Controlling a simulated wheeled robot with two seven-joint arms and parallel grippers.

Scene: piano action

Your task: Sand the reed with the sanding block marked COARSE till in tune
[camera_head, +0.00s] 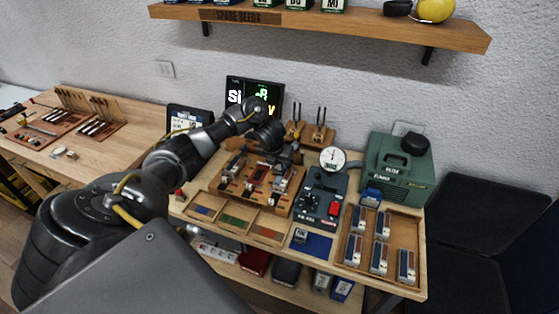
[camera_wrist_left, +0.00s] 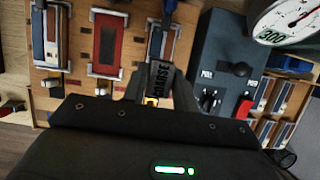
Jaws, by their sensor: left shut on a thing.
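My left gripper (camera_head: 283,160) reaches over the wooden work board (camera_head: 231,190) in the head view. In the left wrist view its fingers (camera_wrist_left: 160,86) are shut on the dark sanding block marked COARSE (camera_wrist_left: 158,79). The block is beside the near end of a metal-and-blue reed piece (camera_wrist_left: 163,42) on the right of the board; I cannot tell whether they touch. A red plate (camera_wrist_left: 108,45) sits mid-board, and another reed piece (camera_wrist_left: 52,38) sits at the left. My right gripper is not in view.
A dark control unit with a red switch (camera_head: 332,208) and a round dial (camera_head: 333,159) stand right of the board. Further right are a green machine (camera_head: 397,165) and a reed tray (camera_head: 352,254). A lit screen (camera_head: 268,92) stands behind. Compartments with coloured pads (camera_head: 235,219) lie in front.

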